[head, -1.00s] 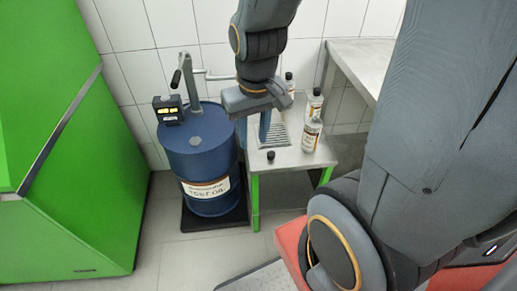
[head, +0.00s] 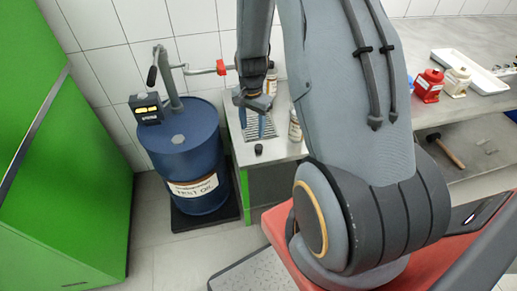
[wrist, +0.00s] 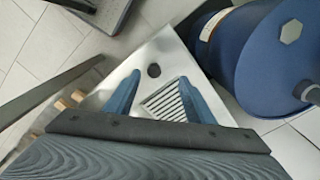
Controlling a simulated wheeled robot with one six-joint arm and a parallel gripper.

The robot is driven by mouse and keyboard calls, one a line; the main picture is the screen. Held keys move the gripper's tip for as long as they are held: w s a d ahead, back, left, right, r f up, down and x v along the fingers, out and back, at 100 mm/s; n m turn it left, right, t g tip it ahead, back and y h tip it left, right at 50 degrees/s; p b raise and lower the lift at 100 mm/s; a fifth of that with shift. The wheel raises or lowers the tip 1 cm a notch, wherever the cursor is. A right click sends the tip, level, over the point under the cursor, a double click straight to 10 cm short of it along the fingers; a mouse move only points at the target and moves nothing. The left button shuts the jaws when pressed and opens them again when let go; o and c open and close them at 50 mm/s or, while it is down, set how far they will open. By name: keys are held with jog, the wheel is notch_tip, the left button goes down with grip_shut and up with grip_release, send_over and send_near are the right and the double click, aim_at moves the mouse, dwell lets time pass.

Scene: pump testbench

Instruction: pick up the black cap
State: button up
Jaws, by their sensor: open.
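The black cap (head: 259,149) is a small dark cylinder on the grey top of a small metal table (head: 282,150), near its front edge. In the wrist view the cap (wrist: 154,70) lies just beyond the two blue fingertips, roughly centred between them. My gripper (head: 254,132) is open and empty, fingers pointing down over the drain grille behind the cap. In the wrist view my gripper (wrist: 160,77) shows its blue fingers well apart, with nothing between them.
A blue oil drum (head: 184,155) with a hand pump and a dark display box (head: 147,108) stands left of the table. Bottles (head: 295,127) stand on the table's right side. A green cabinet (head: 70,180) is at far left. A bench (head: 450,105) holds red and cream containers.

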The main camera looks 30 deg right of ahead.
jog(key=m, duration=0.2)
send_over(259, 146)
jog(key=f, duration=0.2)
jog(key=a+f, duration=0.1)
jog(key=f, duration=0.1)
jog(key=shift+w, duration=0.15)
jog(key=shift+d+f+p, duration=0.2)
jog(key=shift+f+p, duration=0.5)
jog(key=shift+f, duration=1.25)
jog(key=shift+d+f+p, duration=0.2)
jog(key=shift+f+p, duration=0.45)
jog(key=shift+f, duration=1.3)
jog(key=c, duration=1.1)
jog(key=shift+r, duration=0.1)
